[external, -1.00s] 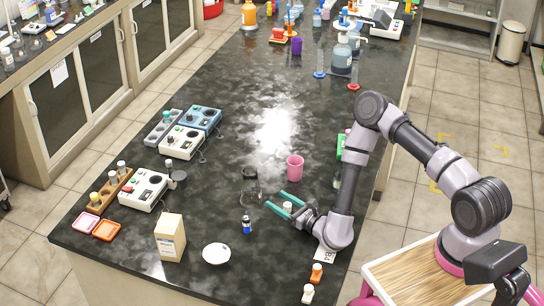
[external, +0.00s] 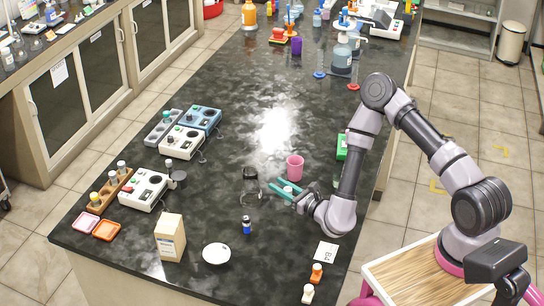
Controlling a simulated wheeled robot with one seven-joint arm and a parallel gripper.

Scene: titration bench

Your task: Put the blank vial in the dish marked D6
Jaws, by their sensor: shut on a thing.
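My gripper (external: 279,189) has teal fingers and is shut on a small white-topped vial (external: 288,190), just in front of the pink cup. Its label side is hidden, so I cannot tell if it is blank. A pink square dish (external: 85,222) and an orange square dish (external: 107,230) lie at the bench's left front corner. A round white dish (external: 216,254) lies near the front edge. No D6 mark is legible on any of them.
A pink cup (external: 295,167) stands close behind my gripper. A dark clamp-like stand (external: 250,187) is just left of it. A blue-labelled vial (external: 246,226), a cream box (external: 170,238), a white card (external: 327,252) and orange bottle (external: 317,272) stand nearer the front.

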